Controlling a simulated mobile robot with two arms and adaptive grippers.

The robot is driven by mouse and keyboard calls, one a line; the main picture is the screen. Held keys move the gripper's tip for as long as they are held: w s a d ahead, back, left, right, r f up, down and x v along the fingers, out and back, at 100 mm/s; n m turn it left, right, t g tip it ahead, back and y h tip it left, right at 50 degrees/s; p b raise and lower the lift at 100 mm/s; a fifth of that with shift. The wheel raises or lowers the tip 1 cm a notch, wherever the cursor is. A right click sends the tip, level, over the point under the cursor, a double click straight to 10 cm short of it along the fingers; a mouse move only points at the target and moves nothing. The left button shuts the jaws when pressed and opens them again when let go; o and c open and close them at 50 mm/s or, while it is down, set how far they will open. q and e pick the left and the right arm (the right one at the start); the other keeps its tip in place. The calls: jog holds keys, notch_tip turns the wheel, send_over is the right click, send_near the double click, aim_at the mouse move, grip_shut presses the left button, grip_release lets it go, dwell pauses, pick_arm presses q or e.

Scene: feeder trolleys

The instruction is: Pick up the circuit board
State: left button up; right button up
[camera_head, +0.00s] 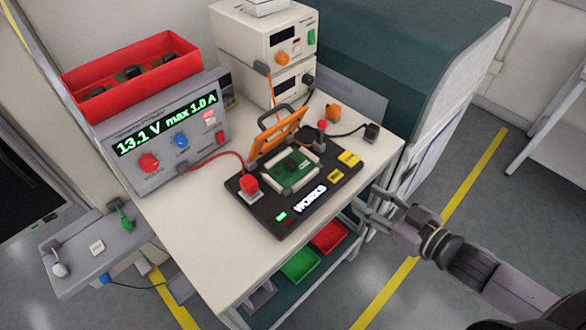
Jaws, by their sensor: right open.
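A green circuit board (288,171) sits in the black test fixture (263,215) on the white table. White clamp-like bars lie along its sides. The fixture's orange hinged lid (280,133) stands raised behind the board. The fixture shows lit text "WORKS" and a red button at its left corner. My right gripper (366,203) is at the table's right edge, in front of and to the right of the fixture, open and apart from the board. My left gripper does not show.
A power supply (170,138) reading 13.1 V with a red bin (133,75) on top stands at the left. White stacked instruments (265,50) stand behind. Red and orange cables cross the tabletop. Green and red bins (300,264) sit under the table. The front tabletop (215,255) is clear.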

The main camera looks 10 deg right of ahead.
jog(key=s+a+r+n+y, duration=0.1)
jog(key=s+a+r+y, duration=0.1)
jog(key=a+r, duration=0.3)
jog(key=p, duration=0.2)
send_near(293, 162)
jog(key=shift+w+a+r, duration=0.15)
jog(key=shift+w+a, duration=0.5)
jog(key=shift+w, duration=0.35)
jog(key=shift+f+p+x, duration=0.15)
jog(key=shift+p+x, duration=0.15)
jog(key=shift+x, duration=1.25)
jog(key=shift+f+p+x, duration=0.2)
jog(key=shift+p+x, duration=0.1)
jog(key=shift+x, duration=1.2)
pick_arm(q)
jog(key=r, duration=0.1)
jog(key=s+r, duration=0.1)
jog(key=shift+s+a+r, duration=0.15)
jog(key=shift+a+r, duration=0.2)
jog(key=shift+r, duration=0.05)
pick_arm(e)
jog(key=shift+s, duration=0.1)
jog(key=shift+d, duration=0.1)
jog(key=shift+c, duration=0.6)
grip_shut()
